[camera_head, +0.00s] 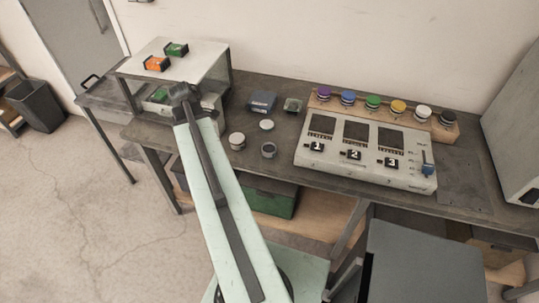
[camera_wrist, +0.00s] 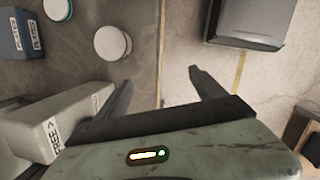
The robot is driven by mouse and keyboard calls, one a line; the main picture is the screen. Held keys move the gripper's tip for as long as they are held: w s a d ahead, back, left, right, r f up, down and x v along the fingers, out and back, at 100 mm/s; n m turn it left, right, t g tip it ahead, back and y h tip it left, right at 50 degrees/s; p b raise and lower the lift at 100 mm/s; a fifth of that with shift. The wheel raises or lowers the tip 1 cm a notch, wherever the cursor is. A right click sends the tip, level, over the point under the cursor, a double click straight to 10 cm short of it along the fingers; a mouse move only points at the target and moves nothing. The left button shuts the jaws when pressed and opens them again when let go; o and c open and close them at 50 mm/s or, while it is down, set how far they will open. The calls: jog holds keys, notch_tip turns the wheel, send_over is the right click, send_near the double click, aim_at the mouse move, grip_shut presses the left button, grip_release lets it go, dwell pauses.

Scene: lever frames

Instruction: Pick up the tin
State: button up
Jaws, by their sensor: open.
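A small round tin with a pale lid (camera_head: 237,141) stands on the dark workbench, near its front edge. A round pale-topped piece (camera_wrist: 112,42), likely the same tin, shows in the wrist view, ahead and left of my gripper. My gripper (camera_wrist: 160,77) is open, with nothing between its fingers, and is apart from the tin. In the head view my gripper (camera_head: 185,92) is at the far end of my arm, by the white stand; its fingers are hard to make out there.
A second round piece with a teal rim (camera_head: 267,125) and a dark-rimmed round piece (camera_head: 268,151) stand near the tin. A dark blue box (camera_head: 262,101) lies behind. A numbered panel (camera_head: 367,157) is at right. A pale labelled block (camera_wrist: 60,125) is close to my left finger.

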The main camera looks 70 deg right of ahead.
jog(key=n+g+b, duration=0.1)
send_near(270, 150)
jog(key=shift+s+d+f, duration=0.15)
jog(key=shift+d+f, duration=0.15)
jog(key=shift+f, duration=0.2)
jog(key=shift+b+x, duration=1.25)
jog(key=b+x, duration=0.5)
jog(key=shift+f, duration=0.35)
jog(key=shift+r, duration=0.2)
jog(key=c, duration=1.5)
notch_tip(270, 150, up, 10)
jog(key=p, duration=1)
jog(key=shift+c, duration=0.2)
